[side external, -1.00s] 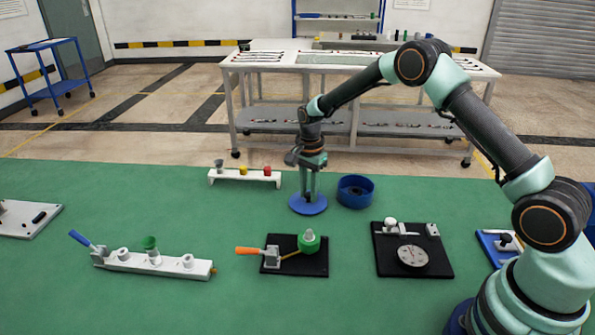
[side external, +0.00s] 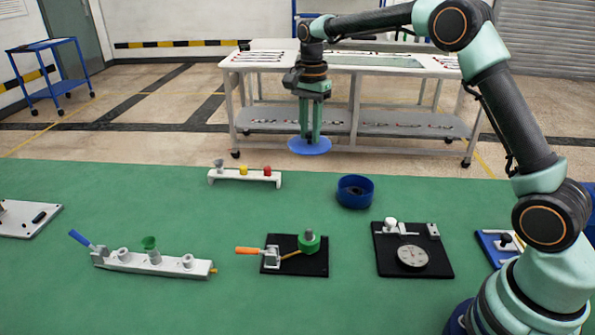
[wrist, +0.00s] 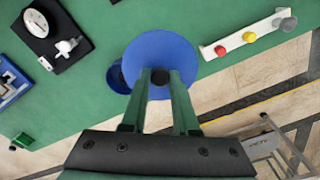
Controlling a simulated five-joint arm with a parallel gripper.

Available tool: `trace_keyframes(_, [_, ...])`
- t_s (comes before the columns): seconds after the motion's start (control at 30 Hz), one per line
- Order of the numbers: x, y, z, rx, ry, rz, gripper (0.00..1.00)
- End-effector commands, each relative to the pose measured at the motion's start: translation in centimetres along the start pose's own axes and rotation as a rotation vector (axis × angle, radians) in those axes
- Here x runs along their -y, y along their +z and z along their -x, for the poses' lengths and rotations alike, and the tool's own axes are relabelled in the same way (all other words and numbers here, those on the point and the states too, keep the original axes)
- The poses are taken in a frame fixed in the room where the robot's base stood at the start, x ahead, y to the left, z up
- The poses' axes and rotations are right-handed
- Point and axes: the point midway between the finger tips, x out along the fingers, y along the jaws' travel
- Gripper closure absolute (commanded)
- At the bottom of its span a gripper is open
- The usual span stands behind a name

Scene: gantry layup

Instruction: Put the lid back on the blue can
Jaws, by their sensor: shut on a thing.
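The blue lid (side external: 310,146) is a flat round disc with a dark knob, held level well above the green table. My gripper (side external: 309,125) is shut on its knob. In the wrist view the lid (wrist: 160,55) lies across the fingertips, and the dark knob (wrist: 160,77) sits between them. The blue can (side external: 355,192) stands upright and open on the table, to the right of and below the lid. In the wrist view the can (wrist: 117,78) is partly hidden behind the lid.
A white rack (side external: 245,180) with grey, yellow and red knobs stands left of the can. In front are a black board with a green clamp (side external: 309,243), a dial gauge board (side external: 411,257) and a white fixture (side external: 155,262). Green table around the can is clear.

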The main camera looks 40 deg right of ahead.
Motion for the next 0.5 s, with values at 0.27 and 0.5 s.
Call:
trace_keyframes(0.27, [-0.7,-1.2,1.5,0.001,0.002,0.002,1.0])
trace_keyframes(0.5, [-4.6,-6.4,-2.5,0.002,0.005,0.022,1.0])
